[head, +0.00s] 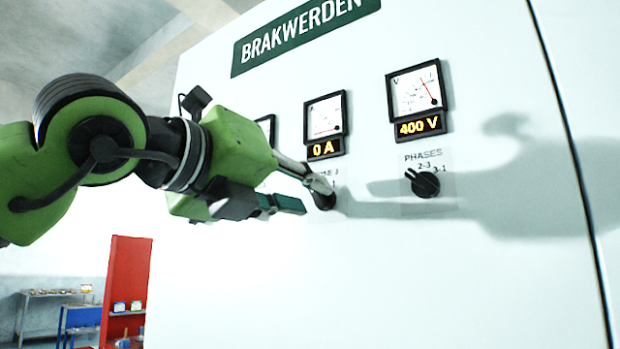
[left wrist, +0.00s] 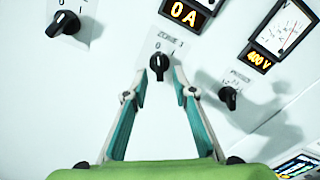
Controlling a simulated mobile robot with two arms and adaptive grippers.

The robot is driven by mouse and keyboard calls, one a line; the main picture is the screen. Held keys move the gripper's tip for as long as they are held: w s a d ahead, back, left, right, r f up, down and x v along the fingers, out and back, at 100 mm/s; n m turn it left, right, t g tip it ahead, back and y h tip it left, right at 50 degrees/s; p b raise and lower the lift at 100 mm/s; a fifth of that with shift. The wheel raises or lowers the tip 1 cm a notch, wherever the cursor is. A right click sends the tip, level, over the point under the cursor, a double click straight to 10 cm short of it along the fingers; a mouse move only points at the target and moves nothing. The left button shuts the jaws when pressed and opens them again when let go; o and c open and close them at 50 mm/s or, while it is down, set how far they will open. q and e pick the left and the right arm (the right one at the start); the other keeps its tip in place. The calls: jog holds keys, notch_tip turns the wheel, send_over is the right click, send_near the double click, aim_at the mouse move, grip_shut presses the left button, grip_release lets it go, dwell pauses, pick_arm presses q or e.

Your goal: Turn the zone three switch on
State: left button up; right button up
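The zone three switch is a black rotary knob (left wrist: 159,66) on the pale cabinet front, below the 0 A display; its label is partly legible. In the left wrist view its white mark points up, toward the 0. In the head view the knob (head: 324,201) is partly hidden by a fingertip. My left gripper (head: 305,193) is at the panel, and its fingers are apart. In the left wrist view the open fingers (left wrist: 157,84) flank the line to the knob; I cannot tell whether they touch it. My right gripper is not in view.
The phases knob (head: 423,183) is to the right, below the 400 V display (head: 419,126). Another knob (left wrist: 68,22) with 0 and 1 marks is at left in the left wrist view. A red panel (head: 126,285) and shelves stand far behind at lower left.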

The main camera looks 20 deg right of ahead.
pick_arm(q)
jog(key=shift+x, duration=0.95)
grip_shut()
